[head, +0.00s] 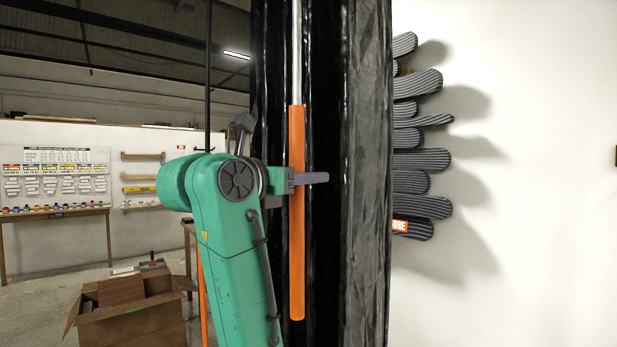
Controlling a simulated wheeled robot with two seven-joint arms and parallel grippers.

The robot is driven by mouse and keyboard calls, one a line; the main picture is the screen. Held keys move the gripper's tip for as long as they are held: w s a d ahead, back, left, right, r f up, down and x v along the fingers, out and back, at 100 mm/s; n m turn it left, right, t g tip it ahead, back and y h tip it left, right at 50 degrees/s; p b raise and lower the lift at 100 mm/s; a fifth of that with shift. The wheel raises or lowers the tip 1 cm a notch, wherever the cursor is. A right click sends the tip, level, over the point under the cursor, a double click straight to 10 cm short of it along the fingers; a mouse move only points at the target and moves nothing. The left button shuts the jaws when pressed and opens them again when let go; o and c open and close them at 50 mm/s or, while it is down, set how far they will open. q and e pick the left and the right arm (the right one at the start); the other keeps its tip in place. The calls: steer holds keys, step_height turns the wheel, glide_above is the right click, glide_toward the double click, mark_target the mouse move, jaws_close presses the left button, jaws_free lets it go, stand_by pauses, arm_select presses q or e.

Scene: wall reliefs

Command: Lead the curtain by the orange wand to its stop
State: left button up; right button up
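The black, glossy curtain (366,180) hangs in vertical folds across the middle of the head view. In front of it hangs the wand (297,260), with a long orange grip below a pale metal rod; it looks upright. One purple-grey finger crosses in front of the wand and points right. The other finger is hidden, so I cannot tell whether they close on the wand. The curtain's stop cannot be made out.
Right of the curtain, a grey ribbed relief (422,160) stands out from a white wall (530,180). An orange label (400,226) is partly covered by the curtain. At lower left stands an open cardboard box (130,325); a workbench (55,214) is farther back.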

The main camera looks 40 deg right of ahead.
jaws_close()
stand_by(1.1)
